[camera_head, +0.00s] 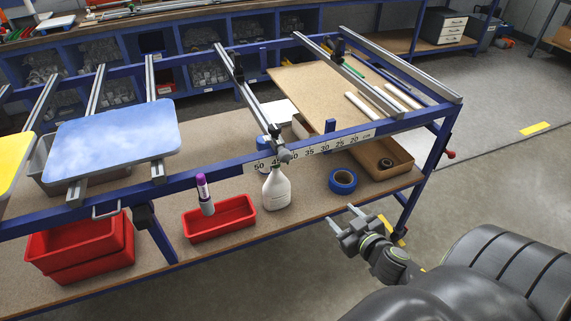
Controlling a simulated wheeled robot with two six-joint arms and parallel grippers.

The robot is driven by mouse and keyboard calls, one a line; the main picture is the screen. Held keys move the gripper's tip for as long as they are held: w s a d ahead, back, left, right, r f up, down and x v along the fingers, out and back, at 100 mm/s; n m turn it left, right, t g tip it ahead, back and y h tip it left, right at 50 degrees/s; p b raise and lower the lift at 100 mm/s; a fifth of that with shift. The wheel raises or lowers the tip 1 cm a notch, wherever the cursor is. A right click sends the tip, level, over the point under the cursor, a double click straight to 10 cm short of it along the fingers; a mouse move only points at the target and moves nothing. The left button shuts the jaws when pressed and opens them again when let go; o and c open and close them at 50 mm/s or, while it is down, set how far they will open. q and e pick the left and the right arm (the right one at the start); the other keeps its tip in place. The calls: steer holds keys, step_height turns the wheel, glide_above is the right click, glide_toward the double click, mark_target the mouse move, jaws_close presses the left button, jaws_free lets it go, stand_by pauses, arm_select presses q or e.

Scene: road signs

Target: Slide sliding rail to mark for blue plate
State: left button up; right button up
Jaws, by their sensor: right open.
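The blue plate (115,137) lies flat across rails on the left part of the blue workbench frame. A sliding rail (243,88) runs from the back beam to the front beam right of the plate. Its front end and clamp knob (284,155) sit at the scale (315,149), near the 45 mark and partly covering it. The scale reads from 50 at left to 20 at right. My right gripper (346,220) is open and empty, in front of the bench's right part, below and right of the rail's front end. My left gripper is out of view.
Below the frame, a shelf holds a white spray bottle (276,188), blue tape (343,181), a red bin (220,219) with a purple-capped marker (204,193), and stacked red bins (80,249). More rails (345,68) stand at right. The floor at right is open.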

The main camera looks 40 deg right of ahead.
mark_target(288, 158)
steer(key=a+r+n+t+y+b, duration=0.1)
steer(key=a+r+t, duration=0.15)
steer(key=r, duration=0.35)
steer(key=a+r+t+y+b, duration=0.1)
steer(key=a+r+y, duration=0.1)
steer(key=a+r, duration=0.3)
steer(key=w+p, duration=0.3)
steer(key=w, duration=0.2)
steer(key=w+r+p, duration=0.1)
steer(key=w+p, duration=0.2)
steer(key=w, duration=0.2)
steer(key=w+d+p, duration=0.1)
steer(key=w+p, duration=0.2)
steer(key=w, duration=0.2)
steer(key=shift+w+r, duration=0.3)
steer(key=shift+r, duration=0.1)
steer(key=shift+w+f+p, duration=0.15)
steer(key=shift+w+p, duration=0.4)
steer(key=shift+w, duration=0.3)
jaws_close()
